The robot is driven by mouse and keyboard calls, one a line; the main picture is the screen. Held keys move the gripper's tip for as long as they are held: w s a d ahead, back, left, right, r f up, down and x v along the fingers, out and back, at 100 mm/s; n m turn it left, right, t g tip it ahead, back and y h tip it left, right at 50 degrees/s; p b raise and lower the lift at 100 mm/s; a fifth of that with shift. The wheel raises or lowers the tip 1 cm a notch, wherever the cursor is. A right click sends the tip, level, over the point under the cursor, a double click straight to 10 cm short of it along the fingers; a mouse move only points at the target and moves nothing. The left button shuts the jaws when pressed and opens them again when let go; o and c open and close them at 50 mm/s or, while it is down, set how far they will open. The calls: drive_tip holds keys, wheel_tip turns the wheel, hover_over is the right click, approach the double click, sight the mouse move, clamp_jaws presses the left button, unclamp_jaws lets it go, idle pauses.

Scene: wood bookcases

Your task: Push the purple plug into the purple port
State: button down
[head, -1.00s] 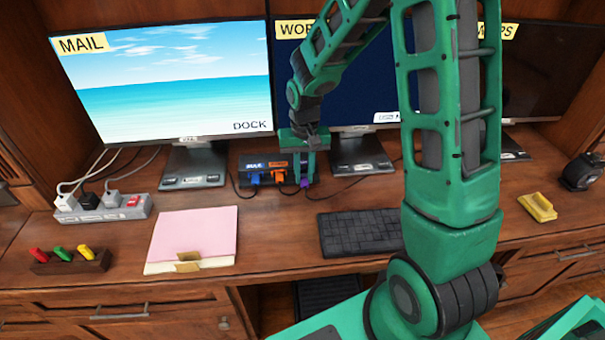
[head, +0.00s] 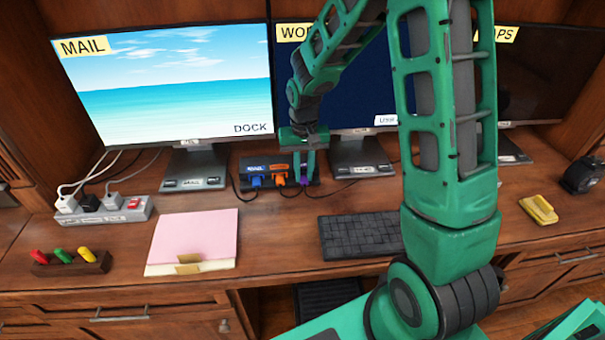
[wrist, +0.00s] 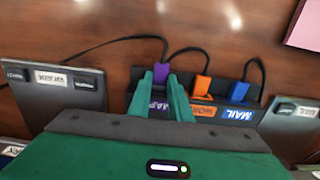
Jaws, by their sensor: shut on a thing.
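The purple plug (wrist: 161,74) is between the two fingers of my gripper (wrist: 161,82), at the edge of the dark dock (wrist: 222,92). The gripper is shut on it. The plug also shows in the head view (head: 304,183), at the right end of the dock's front. A purple label (wrist: 158,104) on the dock lies behind the plug, partly covered by the fingers. The purple port is hidden by the plug and fingers. I cannot tell how deep the plug sits in it.
An orange plug (wrist: 202,88) and a blue plug (wrist: 239,91) sit beside it on the dock, with black cables trailing. Monitor stands (head: 361,158) (head: 194,168) flank the dock. A keyboard (head: 360,235) and pink folder (head: 194,238) lie in front.

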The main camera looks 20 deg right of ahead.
sight(303, 175)
drive_tip(key=shift+w+d, duration=0.15)
drive_tip(key=shift+w, duration=0.15)
drive_tip(key=c, duration=1.5)
unclamp_jaws()
drive_tip(key=shift+w, duration=0.1)
drive_tip(key=shift+c, duration=0.2)
drive_tip(key=shift+d, duration=0.1)
wheel_tip(303, 175, up, 11)
drive_tip(key=shift+f, duration=0.2)
drive_tip(key=shift+a, duration=0.2)
